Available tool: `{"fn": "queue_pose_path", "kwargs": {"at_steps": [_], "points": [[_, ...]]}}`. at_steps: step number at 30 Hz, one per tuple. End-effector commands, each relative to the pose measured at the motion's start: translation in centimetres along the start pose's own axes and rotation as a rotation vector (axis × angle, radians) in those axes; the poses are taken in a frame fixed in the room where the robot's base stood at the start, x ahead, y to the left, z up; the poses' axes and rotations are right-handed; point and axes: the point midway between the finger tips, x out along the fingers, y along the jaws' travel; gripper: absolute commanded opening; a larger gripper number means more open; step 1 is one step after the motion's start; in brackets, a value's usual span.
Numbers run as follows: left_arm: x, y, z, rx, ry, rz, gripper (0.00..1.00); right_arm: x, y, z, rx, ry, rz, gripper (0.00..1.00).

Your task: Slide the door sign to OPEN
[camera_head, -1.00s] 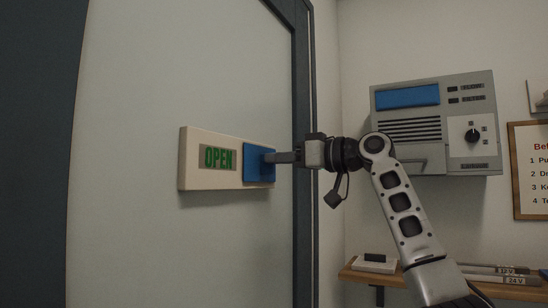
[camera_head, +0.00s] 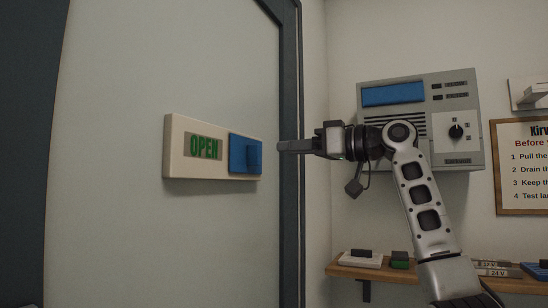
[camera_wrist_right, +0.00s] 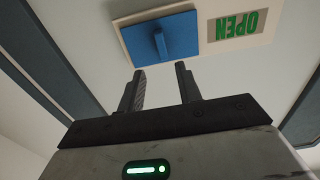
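The door sign (camera_head: 175,150) is a cream plate on the pale door, with green OPEN lettering showing at its left. Its blue slider (camera_head: 240,153) with a raised tab covers the right part of the plate. My right gripper (camera_head: 283,146) is to the right of the slider, apart from it, and points left. In the right wrist view the sign (camera_wrist_right: 270,32) appears upside down. There the right gripper's fingers (camera_wrist_right: 160,75) are spread with nothing between them, and the blue slider (camera_wrist_right: 180,42) lies beyond their tips. My left gripper is not in view.
A dark door frame (camera_head: 291,215) runs behind the right gripper. A grey wall unit (camera_head: 465,150) with a blue panel and a knob hangs at right. Below is a wooden shelf (camera_head: 345,270) holding small items. A framed notice (camera_head: 520,205) hangs at far right.

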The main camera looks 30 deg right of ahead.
Motion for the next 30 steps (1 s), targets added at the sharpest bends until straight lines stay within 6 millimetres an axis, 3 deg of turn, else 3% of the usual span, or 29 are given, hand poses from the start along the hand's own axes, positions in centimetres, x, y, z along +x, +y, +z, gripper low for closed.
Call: {"fn": "queue_pose_path", "kwargs": {"at_steps": [6, 12, 18, 30], "points": [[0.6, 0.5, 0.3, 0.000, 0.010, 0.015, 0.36, -5.5, 0.1, 0.2, -0.002, 0.004, 0.004, 0.35], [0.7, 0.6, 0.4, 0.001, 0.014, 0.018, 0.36, -8.7, 0.1, 0.0, 0.000, 0.003, 0.003, 0.35], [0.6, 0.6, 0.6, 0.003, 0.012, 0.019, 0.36, -9.8, 0.1, 0.0, 0.000, 0.002, 0.002, 0.35], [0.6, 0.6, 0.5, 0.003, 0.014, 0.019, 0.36, -9.8, 0.1, -0.1, 0.000, 0.001, 0.002, 0.35]]}}
